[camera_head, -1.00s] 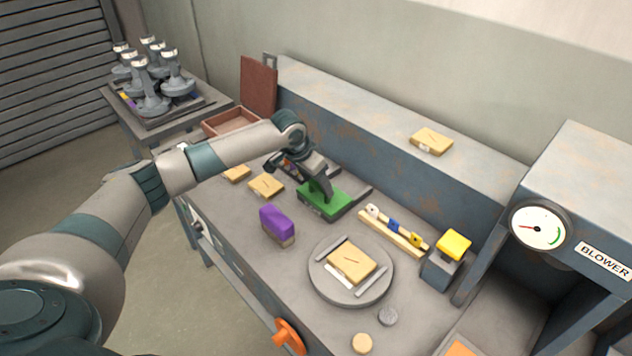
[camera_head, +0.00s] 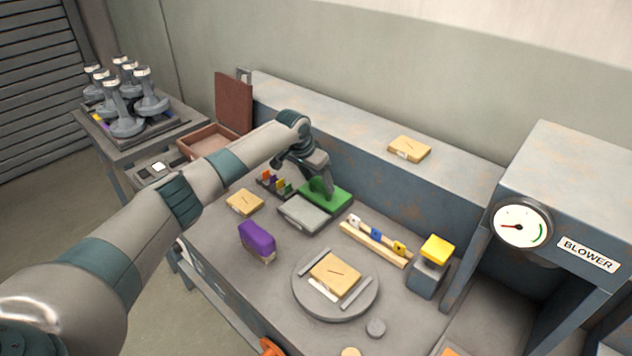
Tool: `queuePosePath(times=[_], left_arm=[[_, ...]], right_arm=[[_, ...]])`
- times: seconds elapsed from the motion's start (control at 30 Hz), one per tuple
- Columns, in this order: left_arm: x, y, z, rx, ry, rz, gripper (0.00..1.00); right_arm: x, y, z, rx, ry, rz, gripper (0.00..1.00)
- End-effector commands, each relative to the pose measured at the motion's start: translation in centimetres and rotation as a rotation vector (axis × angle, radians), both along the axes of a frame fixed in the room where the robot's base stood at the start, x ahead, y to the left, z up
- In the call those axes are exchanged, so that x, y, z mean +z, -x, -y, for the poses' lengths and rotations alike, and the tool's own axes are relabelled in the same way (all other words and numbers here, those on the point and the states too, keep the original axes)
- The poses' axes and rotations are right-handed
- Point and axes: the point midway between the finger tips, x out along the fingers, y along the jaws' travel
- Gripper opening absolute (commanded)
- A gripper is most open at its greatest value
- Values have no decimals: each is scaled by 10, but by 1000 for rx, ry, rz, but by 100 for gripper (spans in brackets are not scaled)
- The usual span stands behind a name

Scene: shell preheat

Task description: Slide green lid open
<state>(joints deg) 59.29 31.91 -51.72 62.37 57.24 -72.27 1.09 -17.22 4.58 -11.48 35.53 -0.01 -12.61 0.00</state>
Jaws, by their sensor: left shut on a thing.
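The green lid (camera_head: 335,199) lies at the middle of the bench, behind and to the right of a low grey box or tray (camera_head: 303,214). The grey top of that box shows uncovered, and the lid sits beside its far edge. My left gripper (camera_head: 321,194) reaches down from above and is shut on the green lid. Its fingers hide part of the lid.
Nearby are a purple block (camera_head: 257,238), a wooden rack (camera_head: 375,244) with coloured pieces, and a round grey plate (camera_head: 336,307) bearing a tan block. A yellow-topped post (camera_head: 437,250) stands right. A raised ledge (camera_head: 370,137) runs behind.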

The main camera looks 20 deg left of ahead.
Motion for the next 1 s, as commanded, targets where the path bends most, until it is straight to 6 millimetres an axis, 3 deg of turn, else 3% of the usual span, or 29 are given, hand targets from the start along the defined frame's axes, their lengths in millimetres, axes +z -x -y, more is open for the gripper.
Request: queuePosePath(times=[0.03,0.1,0.57,0.77,1.0], left_arm=[[0,0,-1,1,0,-1,67],[0,0,-1,1,0,-1,81],[4,2,-1,0,0,1,81],[22,8,-3,0,1,3,81],[61,24,-10,-1,0,3,81]], right_arm=[[0,0,0,0,0,0,31],[0,0,1,0,1,0,31],[-1,0,1,0,1,0,31],[-5,0,1,0,1,0,31],[-15,1,2,0,1,-2,31]])
